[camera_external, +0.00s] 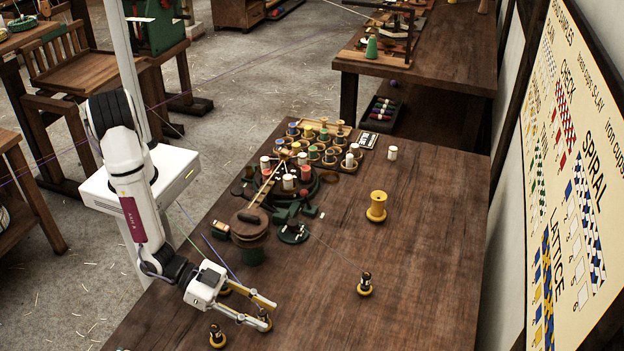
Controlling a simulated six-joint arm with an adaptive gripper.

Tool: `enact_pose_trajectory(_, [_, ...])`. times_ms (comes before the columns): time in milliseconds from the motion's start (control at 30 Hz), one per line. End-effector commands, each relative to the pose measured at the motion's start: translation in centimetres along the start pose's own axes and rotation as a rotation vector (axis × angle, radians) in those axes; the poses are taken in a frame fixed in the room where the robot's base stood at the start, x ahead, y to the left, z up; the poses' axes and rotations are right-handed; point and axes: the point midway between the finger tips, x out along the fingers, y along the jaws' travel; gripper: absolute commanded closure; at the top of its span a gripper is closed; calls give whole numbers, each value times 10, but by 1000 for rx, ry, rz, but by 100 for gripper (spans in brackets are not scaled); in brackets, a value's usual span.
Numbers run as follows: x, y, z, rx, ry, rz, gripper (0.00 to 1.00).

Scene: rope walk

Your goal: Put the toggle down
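My gripper (270,316) is low over the near part of the brown table, with its two long yellow-edged fingers pointing right and a gap between them. I cannot make out for sure which piece is the toggle.
A yellow spool (377,207) and a white spool (392,153) stand on the table (425,240). A round brown-topped stand (250,226) and a cluster of colored spools (318,150) lie beyond my gripper. The table's right side is mostly clear. A pattern chart (580,190) is at the right.

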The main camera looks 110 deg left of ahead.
Motion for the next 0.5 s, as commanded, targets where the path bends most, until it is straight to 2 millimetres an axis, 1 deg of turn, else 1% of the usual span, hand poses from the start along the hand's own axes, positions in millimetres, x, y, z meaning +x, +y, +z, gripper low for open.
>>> enact_pose_trajectory(167, [-20,1,0,1,1,2,68])
enact_pose_trajectory(500, [-72,1,0,1,1,2,68])
